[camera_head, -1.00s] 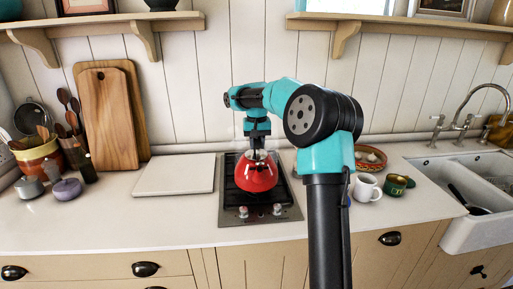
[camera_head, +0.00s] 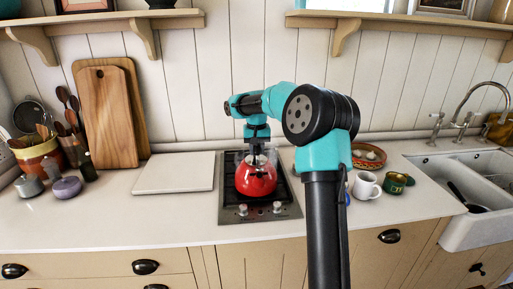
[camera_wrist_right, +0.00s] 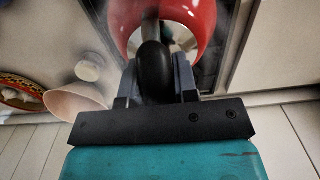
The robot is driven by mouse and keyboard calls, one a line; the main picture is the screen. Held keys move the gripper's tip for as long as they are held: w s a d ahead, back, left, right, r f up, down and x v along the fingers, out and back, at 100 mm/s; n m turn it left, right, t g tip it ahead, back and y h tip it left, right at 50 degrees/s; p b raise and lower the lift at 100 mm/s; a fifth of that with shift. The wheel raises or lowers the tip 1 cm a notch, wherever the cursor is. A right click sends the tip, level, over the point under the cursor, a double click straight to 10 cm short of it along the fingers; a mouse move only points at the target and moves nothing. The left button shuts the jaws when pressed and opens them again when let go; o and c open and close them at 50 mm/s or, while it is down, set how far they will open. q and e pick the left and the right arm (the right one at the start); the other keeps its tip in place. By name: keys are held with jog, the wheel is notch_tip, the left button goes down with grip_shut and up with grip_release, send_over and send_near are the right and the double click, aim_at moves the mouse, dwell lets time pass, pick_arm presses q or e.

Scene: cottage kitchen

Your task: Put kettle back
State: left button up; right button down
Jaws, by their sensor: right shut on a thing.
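A red kettle (camera_head: 256,178) is on or just above the black-and-steel hob (camera_head: 232,212) in the middle of the counter; I cannot tell if its base touches. My right gripper (camera_head: 257,157) points down from above and is shut on the kettle's black handle. In the right wrist view the dark handle (camera_wrist_right: 154,62) sits between the fingers of the gripper (camera_wrist_right: 155,80), with the red kettle body (camera_wrist_right: 195,18) beyond. My left gripper is not in view.
A white slab (camera_head: 175,174) lies left of the hob. A white mug (camera_head: 366,187), a green cup (camera_head: 397,184) and a patterned bowl (camera_head: 368,156) stand to the right, close to my right arm. The sink (camera_head: 462,185) is at far right. Cutting boards (camera_head: 108,118) lean at left.

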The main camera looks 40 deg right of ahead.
jog(key=shift+f, duration=0.1)
jog(key=c, duration=0.9)
grip_release()
jog(key=shift+f, duration=0.1)
notch_tip(320, 180, up, 12)
jog(key=shift+r, duration=0.25)
